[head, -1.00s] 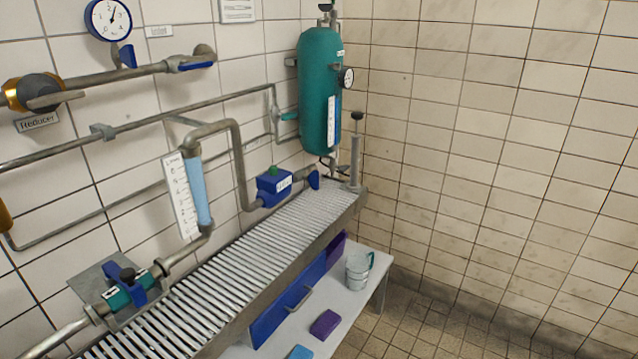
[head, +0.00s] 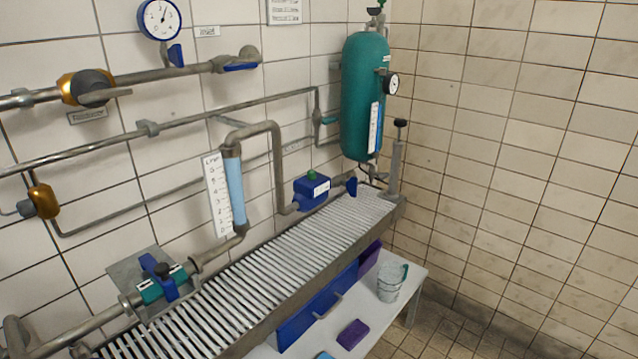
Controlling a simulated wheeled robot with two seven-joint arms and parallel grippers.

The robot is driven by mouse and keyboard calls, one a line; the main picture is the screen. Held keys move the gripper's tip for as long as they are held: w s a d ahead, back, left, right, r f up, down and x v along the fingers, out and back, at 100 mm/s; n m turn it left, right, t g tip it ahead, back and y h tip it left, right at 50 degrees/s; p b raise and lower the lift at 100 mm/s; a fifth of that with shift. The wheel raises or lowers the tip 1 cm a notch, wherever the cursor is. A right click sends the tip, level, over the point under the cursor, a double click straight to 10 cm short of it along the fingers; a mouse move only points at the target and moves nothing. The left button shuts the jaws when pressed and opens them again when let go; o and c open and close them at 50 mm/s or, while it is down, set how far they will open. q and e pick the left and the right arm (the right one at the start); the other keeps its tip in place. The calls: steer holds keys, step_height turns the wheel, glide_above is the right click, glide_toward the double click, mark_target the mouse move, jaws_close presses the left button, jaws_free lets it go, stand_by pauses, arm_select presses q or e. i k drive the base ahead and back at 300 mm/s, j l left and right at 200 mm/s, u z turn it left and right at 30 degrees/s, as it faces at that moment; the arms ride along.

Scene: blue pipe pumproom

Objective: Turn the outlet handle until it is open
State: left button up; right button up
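I cannot tell which handle is the outlet one; no readable label names it. A blue lever (head: 240,66) lies along the upper wall pipe. A small blue handle (head: 175,54) hangs under the round gauge. A blue handle (head: 351,186) stands at the right end of the lower pipe, past the blue box. A teal lever (head: 328,121) is beside the green tank. Neither of my grippers is in view.
A slatted metal bench (head: 270,265) runs along the wall. A bucket (head: 391,283) and purple block (head: 353,334) are on the low white shelf. Floor at right is clear.

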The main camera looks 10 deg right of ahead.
mark_target(352, 185)
steer(key=i+l+u, duration=0.25)
steer(key=l, duration=0.25)
steer(key=l+u, duration=0.25)
steer(key=l, duration=0.2)
steer(key=l+u, duration=0.2)
steer(key=l, duration=0.35)
steer(key=i, duration=0.05)
